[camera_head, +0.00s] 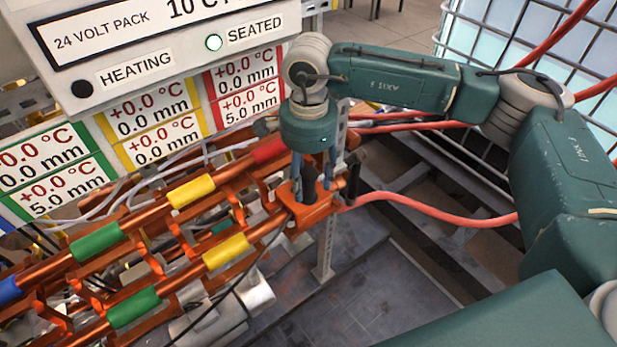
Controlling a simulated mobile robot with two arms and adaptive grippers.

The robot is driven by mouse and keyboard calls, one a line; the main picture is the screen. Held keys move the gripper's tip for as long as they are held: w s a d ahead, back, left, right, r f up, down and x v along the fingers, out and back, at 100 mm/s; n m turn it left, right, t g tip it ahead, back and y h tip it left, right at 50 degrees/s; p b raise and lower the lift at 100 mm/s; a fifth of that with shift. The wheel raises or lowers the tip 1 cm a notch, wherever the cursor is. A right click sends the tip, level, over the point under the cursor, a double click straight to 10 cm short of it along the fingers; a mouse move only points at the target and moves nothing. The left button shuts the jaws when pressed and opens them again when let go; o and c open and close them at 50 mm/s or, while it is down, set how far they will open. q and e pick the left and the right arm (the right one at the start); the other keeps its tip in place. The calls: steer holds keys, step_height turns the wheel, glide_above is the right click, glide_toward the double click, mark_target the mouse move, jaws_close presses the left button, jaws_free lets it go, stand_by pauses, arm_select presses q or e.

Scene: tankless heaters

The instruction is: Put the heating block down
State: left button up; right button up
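The heating block (312,210) is an orange-red block with dark upright posts and a red cable at its right side. It sits at the right end of the copper pipes (273,222) and appears to touch them. My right gripper (315,180) points down from above, with its fingers at the top of the block on both sides of a dark post. Whether the fingers press on it is too small to tell. The underside of the block is hidden. My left gripper is out of view.
The pipes carry coloured bands. Behind them a control box (150,60) shows a lit lamp at SEATED (214,42) and a dark one at HEATING (82,88). Readout cards (150,120) hang below. The red cable (440,208) runs right. A caged tank (520,50) stands at the back right.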

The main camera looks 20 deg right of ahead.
steer(key=shift+r+p, duration=0.25)
steer(key=shift+p, duration=0.05)
step_height(320, 180, up, 11)
steer(key=b, duration=0.4)
steer(key=shift+r, duration=0.4)
